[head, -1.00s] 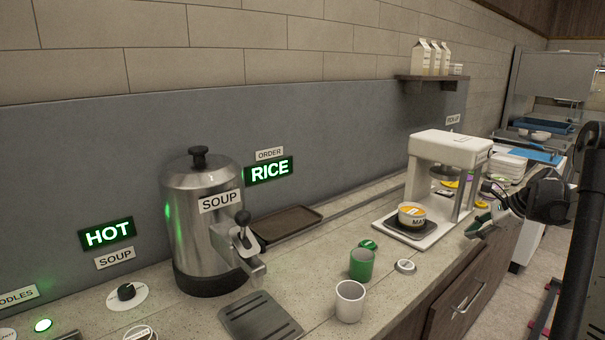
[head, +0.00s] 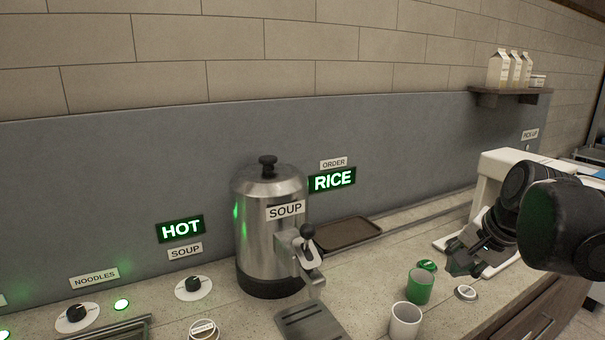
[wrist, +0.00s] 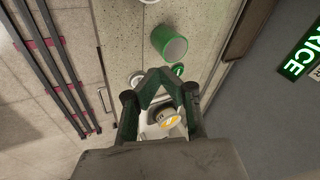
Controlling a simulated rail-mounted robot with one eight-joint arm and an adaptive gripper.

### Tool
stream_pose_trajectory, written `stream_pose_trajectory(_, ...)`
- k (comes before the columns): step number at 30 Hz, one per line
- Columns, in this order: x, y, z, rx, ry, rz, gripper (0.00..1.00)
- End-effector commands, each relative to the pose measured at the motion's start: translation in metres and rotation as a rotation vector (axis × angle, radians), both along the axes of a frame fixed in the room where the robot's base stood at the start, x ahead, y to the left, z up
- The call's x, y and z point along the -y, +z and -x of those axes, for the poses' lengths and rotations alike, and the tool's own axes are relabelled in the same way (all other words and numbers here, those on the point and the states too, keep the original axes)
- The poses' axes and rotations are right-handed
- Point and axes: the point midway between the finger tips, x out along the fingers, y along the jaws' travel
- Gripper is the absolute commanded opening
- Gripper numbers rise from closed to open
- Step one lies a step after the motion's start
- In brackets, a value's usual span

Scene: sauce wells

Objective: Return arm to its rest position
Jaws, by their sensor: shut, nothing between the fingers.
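My gripper (head: 458,262) hangs above the right part of the counter, in front of the white machine (head: 505,162). Its fingers are shut with nothing between them. In the wrist view my gripper (wrist: 160,76) has its fingertips together, with the green cup (wrist: 166,42) beyond them. A bowl with a yellow-marked lid (wrist: 168,122) shows between the finger links in the wrist view. In the head view my arm hides that bowl and much of the machine.
A green cup (head: 419,287), a white cup (head: 405,320), a green lid (head: 427,265) and a white lid (head: 465,293) stand near the gripper. The steel soup urn (head: 262,235) and a brown tray (head: 345,233) are further left. A shelf (head: 505,93) holds cartons.

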Motion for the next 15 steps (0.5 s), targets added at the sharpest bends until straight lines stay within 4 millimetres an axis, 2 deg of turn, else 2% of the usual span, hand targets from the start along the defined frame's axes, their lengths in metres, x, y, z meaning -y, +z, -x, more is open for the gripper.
stream_pose_trajectory(1, -0.015, 0.001, 0.013, 0.01, 0.057, 0.039, 0.0)
stream_pose_trajectory(6, -0.049, -0.002, 0.053, 0.046, 0.244, 0.178, 0.0)
stream_pose_trajectory(15, -0.09, -0.021, 0.116, 0.115, 0.558, 0.415, 0.0)
